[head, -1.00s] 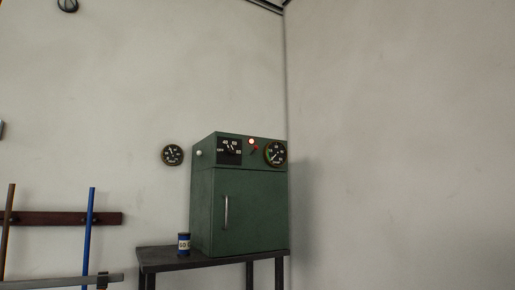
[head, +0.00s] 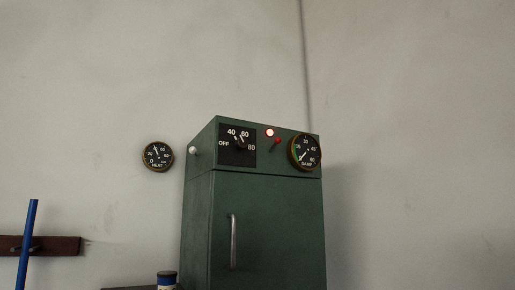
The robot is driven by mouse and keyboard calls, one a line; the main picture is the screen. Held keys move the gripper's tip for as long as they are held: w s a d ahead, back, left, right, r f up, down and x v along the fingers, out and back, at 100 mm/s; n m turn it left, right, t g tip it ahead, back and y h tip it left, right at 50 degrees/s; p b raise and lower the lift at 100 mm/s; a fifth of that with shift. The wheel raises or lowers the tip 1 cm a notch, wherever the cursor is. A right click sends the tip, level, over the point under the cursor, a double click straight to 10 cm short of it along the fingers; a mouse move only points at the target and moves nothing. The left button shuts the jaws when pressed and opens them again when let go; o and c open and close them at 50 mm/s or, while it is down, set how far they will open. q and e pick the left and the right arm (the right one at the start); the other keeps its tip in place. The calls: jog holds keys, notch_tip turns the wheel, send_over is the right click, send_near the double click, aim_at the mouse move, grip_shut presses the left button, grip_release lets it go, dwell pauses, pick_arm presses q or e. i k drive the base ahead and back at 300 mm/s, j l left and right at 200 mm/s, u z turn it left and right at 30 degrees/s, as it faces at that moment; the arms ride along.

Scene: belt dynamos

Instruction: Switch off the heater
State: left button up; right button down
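The heater appears to be the green metal cabinet (head: 265,225) against the wall. Its top panel has a black dial plate (head: 237,145) marked OFF, 40, 60 and 80, with a dark knob whose exact setting is hard to read. Beside it are a lit red-rimmed lamp (head: 269,132), a small red toggle lever (head: 276,142) tilted up to the right, and a round DAMP gauge (head: 305,151). A small white knob (head: 194,150) sits on the cabinet's left side. The door with its vertical handle (head: 233,241) looks shut. Neither of my grippers is in view.
A round HEAT gauge (head: 157,156) hangs on the wall left of the cabinet. A blue-labelled can (head: 167,280) stands at the bottom edge by the cabinet. A blue rod (head: 27,245) stands before a dark wooden wall rail (head: 60,246) at the left.

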aim_at(278, 140)
jog(key=i+l+u, duration=0.15)
jog(key=i, duration=0.9)
